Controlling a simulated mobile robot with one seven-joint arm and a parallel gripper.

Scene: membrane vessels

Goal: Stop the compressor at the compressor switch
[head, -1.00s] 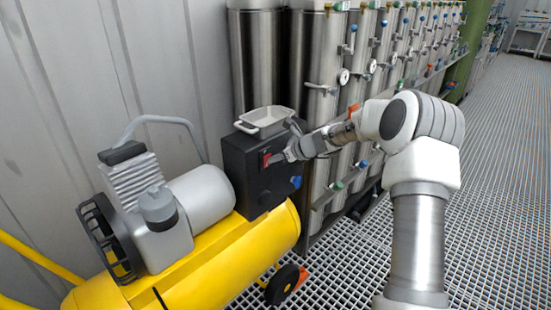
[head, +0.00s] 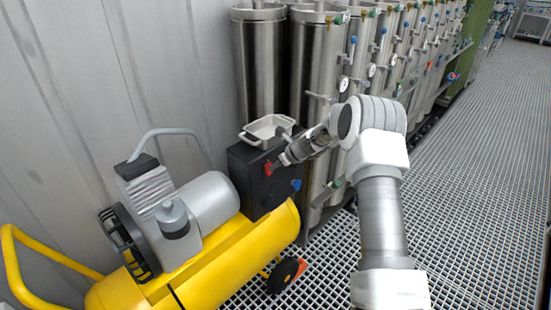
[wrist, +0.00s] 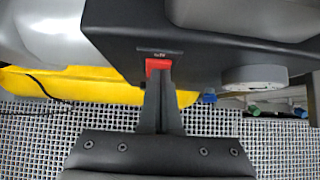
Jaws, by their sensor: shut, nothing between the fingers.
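The compressor (head: 185,278) has a yellow tank, a grey motor and a dark control box (head: 262,196). A red switch (head: 268,169) sits on the face of the control box. My gripper (head: 279,165) is shut and empty, with its fingertips at the red switch. In the wrist view the shut fingers (wrist: 160,75) reach up to the red switch (wrist: 158,65), overlapping its lower part. A small label is above the switch, too small to read surely. I cannot tell whether the fingertips touch the switch or which position it is in.
A white tray (head: 267,129) sits on top of the control box. Tall steel vessels (head: 318,70) with valves and gauges stand in a row behind. The grating floor (head: 470,180) at right is clear.

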